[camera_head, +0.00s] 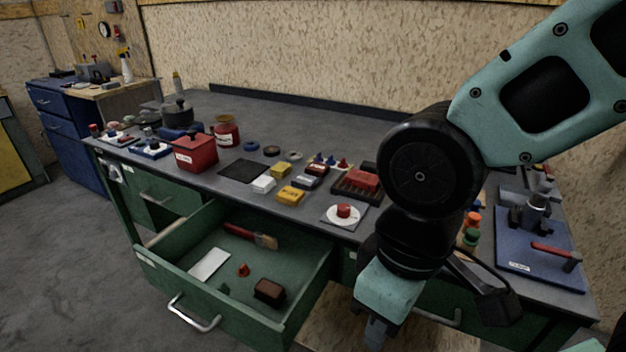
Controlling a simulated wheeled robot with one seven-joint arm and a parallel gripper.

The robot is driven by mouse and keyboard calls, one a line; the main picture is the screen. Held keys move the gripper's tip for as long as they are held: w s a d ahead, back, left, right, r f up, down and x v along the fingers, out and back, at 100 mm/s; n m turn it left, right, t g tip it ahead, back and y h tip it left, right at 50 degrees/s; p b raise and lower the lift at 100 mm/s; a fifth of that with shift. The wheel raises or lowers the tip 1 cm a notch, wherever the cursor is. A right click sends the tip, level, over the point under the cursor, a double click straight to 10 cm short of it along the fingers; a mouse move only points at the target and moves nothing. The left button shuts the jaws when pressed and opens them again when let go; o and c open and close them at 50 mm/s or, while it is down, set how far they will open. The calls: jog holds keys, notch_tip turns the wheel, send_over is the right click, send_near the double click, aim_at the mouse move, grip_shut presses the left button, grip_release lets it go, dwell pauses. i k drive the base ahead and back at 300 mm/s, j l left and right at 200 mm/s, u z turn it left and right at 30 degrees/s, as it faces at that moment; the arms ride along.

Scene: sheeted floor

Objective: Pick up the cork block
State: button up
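A small dark brown block (268,291), the thing here that looks most like the cork block, lies in the open green drawer (165,268), near its front right corner. Its top looks a little lighter than its sides. My gripper (375,333) points down, to the right of the drawer and apart from the block. Only part of its fingers shows, so I cannot tell whether it is open or shut. Nothing is visibly held.
The drawer also holds a brush with a red handle (250,236), a white card (209,263) and a small orange-red piece (243,270). The grey worktop (290,125) above carries a red box (195,152), yellow blocks and several other items.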

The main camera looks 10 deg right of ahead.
aim_at(273, 295)
jog(key=z, duration=0.9)
jog(key=j+z, duration=0.1)
jog(key=j, duration=0.35)
jog(key=k+j, duration=0.15)
jog(key=j, duration=0.25)
jog(key=j+z, duration=0.15)
jog(key=j, duration=0.3)
jog(key=k+j, duration=0.15)
jog(key=j, duration=0.25)
jog(key=k+j+z, duration=0.15)
jog(key=j, duration=0.25)
jog(key=i+j, duration=0.05)
